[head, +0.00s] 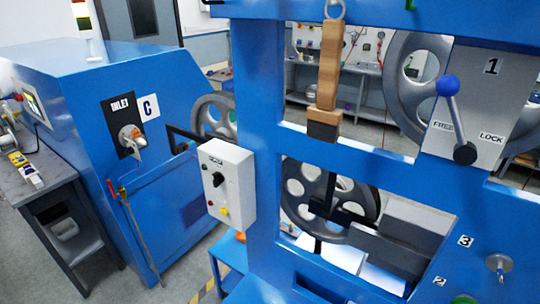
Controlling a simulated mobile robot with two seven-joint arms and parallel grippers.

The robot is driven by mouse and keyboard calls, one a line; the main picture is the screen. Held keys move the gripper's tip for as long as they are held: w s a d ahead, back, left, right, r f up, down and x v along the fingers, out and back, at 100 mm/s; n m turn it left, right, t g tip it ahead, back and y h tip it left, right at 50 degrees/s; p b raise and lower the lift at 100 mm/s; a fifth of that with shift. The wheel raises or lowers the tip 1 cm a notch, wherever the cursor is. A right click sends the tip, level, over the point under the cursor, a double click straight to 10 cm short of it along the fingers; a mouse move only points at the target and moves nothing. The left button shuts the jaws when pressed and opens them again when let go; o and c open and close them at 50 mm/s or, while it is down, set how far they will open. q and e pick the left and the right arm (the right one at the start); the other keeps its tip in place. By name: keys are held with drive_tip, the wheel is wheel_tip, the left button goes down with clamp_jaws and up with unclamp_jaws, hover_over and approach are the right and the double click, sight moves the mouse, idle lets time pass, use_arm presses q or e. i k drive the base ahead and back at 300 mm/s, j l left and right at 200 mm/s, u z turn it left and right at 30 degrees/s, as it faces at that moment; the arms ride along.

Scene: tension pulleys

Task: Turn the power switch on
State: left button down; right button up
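The switch box (228,184) is white and mounted on the left side of the blue machine frame (262,100), near the middle of the head view. A black rotary switch knob (218,179) sits on its front face, tilted a little off upright. A small label above the knob is too small to read. Small red and yellow buttons or lights sit lower on the same face. Neither of my grippers shows in the head view, so nothing of mine is seen touching the switch.
A wooden block (328,65) hangs in the frame's upper window. Floor shows between cabinet and frame.

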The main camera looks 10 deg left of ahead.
sight(218, 178)
drive_tip(key=i+j, duration=0.75)
drive_tip(key=j, duration=0.1)
